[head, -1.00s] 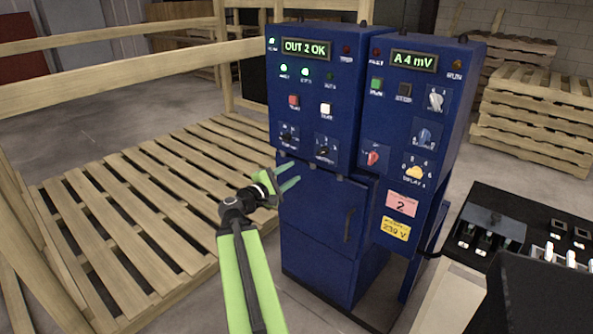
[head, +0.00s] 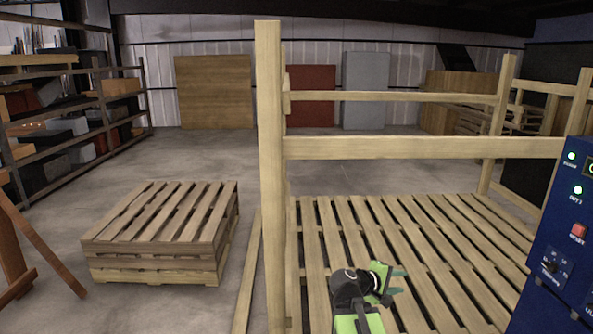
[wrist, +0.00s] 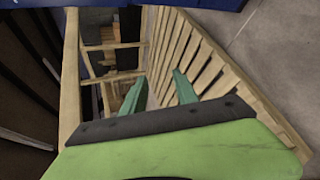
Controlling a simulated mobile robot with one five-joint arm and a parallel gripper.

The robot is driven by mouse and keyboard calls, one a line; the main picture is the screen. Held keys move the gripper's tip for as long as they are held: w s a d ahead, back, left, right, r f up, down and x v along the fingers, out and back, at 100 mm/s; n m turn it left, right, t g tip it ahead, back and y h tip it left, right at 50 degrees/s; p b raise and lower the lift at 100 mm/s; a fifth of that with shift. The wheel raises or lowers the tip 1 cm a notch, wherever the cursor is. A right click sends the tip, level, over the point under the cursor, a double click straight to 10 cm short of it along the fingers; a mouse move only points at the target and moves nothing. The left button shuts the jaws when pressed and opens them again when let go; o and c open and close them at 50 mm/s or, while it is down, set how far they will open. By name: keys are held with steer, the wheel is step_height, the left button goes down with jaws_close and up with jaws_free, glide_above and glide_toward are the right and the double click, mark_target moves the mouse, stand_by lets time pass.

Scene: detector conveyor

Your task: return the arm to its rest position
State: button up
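My gripper (head: 397,281) shows low in the head view, right of the middle, in front of the slatted wooden platform. It also shows in the wrist view (wrist: 160,88), where its two green fingers stand apart with nothing between them. My green arm enters from the bottom edge of the head view. The blue control cabinet (head: 560,235) is cut off at the right edge, with green lamps and a red button. The gripper is left of the cabinet and apart from it.
The slatted platform (head: 450,235) has wooden rails (head: 420,147) and a tall post (head: 270,170). A stack of pallets (head: 160,230) stands on the left, with shelving (head: 100,110) behind it. The concrete floor is clear between the stack and the far boards.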

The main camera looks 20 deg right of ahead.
steer(key=w+a+f+m+y+p, duration=0.1)
steer(key=a+f+y, duration=0.25)
steer(key=a, duration=0.75)
steer(key=w+a+f+m+y+p, duration=0.1)
steer(key=a+f+y+p, duration=0.2)
steer(key=a, duration=0.8)
steer(key=s+a+f+m+g+y+b, duration=0.1)
steer(key=s+a+f+y, duration=0.1)
steer(key=a, duration=0.4)
steer(key=s+a+f+m+g+y, duration=0.2)
steer(key=s+a+y, duration=0.1)
steer(key=a, duration=0.3)
steer(key=shift+s+y+b, duration=0.35)
steer(key=shift+y, duration=0.3)
